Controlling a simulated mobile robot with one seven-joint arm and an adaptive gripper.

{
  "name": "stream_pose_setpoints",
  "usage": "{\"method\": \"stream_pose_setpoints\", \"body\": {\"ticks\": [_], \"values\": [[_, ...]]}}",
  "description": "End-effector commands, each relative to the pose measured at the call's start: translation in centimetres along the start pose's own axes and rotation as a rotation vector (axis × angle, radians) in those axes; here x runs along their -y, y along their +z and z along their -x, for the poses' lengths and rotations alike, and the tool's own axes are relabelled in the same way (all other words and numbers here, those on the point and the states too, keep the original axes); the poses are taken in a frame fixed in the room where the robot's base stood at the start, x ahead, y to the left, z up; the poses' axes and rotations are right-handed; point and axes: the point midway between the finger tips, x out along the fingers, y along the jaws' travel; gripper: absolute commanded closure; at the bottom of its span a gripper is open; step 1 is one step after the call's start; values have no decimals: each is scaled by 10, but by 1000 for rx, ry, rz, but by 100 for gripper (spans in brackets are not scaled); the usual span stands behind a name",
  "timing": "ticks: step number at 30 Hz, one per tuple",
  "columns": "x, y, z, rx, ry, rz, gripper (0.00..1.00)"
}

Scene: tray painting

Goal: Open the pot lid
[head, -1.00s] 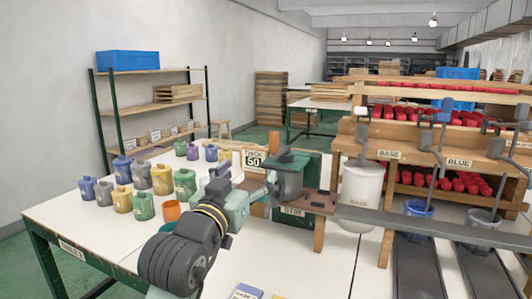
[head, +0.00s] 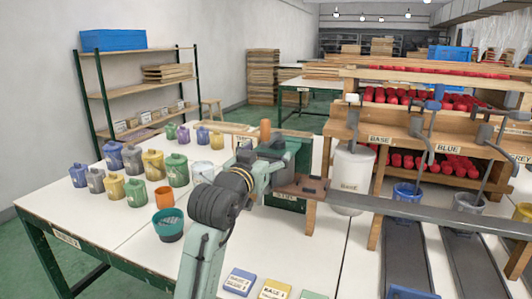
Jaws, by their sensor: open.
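Several lidded pots stand on the white table at left: blue (head: 78,176), grey (head: 95,181), yellow (head: 153,164), green (head: 176,170) and more behind them. Their lids look on. A pale pot (head: 203,172) stands nearest my arm. An orange cup (head: 165,197) and an open teal tub (head: 168,224) stand in front. My gripper (head: 243,154) is a dark shape at the end of my arm, right of the pots and apart from those in plain view. It is open; its fingertips are small and partly hidden by the wrist.
Labelled cards (head: 240,281) lie at the table's front. A long grey bar (head: 420,211) crosses the right side. The table's left front is clear.

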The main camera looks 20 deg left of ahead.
Motion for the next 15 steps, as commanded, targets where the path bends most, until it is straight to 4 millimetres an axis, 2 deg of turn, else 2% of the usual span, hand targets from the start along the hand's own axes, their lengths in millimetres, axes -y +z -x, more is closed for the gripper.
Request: {"method": "stream_pose_setpoints", "body": {"ticks": [7, 15], "values": [[0, 0, 0, 0, 0, 0, 25], [0, 0, 0, 0, 0, 0, 43]]}}
